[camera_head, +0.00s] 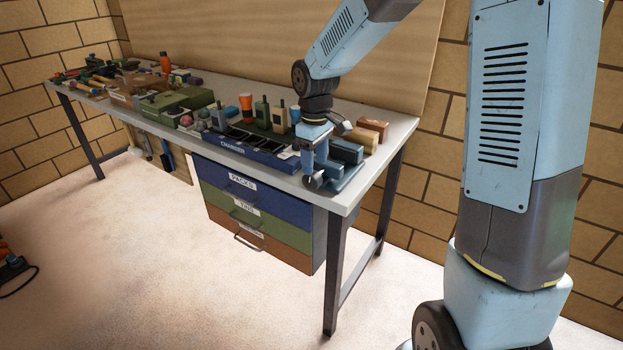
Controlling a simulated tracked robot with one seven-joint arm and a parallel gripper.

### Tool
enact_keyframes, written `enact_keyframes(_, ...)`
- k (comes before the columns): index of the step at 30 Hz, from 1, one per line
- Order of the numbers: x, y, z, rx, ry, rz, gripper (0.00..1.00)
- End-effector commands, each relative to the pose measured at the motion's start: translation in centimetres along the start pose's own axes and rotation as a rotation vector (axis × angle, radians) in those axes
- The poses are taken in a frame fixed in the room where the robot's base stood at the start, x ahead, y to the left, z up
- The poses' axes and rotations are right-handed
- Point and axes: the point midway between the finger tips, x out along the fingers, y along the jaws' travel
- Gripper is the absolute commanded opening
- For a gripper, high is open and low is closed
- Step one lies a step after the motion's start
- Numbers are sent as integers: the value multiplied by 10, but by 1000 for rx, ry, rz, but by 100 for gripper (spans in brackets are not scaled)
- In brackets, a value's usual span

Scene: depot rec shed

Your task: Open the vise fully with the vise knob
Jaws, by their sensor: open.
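The blue vise (347,152) sits on the workbench near its front right corner. Its round grey knob (312,182) faces the front edge of the bench. My gripper (314,164) reaches down from above at the front left side of the vise, just over the knob. Its jaws are open; the fingers are small here, and I cannot tell whether they touch the knob. The gripper hides part of the vise's front, and the gap between the vise jaws is hard to make out.
The grey workbench (395,115) is crowded to the left with boxes, bottles and tools. A blue tray (255,153) stands just left of my gripper. Wooden blocks (373,129) lie behind the vise. Labelled drawers (262,228) hang below. The floor in front is clear.

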Motion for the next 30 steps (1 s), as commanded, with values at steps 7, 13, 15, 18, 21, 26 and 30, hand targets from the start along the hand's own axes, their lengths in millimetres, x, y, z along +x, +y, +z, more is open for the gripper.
enact_keyframes(7, 41, -1, 0, 0, -3, -3, 58)
enact_keyframes(13, 58, 0, 0, 0, -1, -1, 58)
enact_keyframes(15, 60, 0, 0, 0, 0, -1, 58)
enact_keyframes(18, 62, 0, 0, 0, 0, -1, 58)
enact_keyframes(21, 62, -1, 0, 1, 0, 0, 58)
enact_keyframes(26, 62, -1, 0, 0, 0, -1, 54)
enact_keyframes(30, 62, -1, 0, 0, 0, -1, 40)
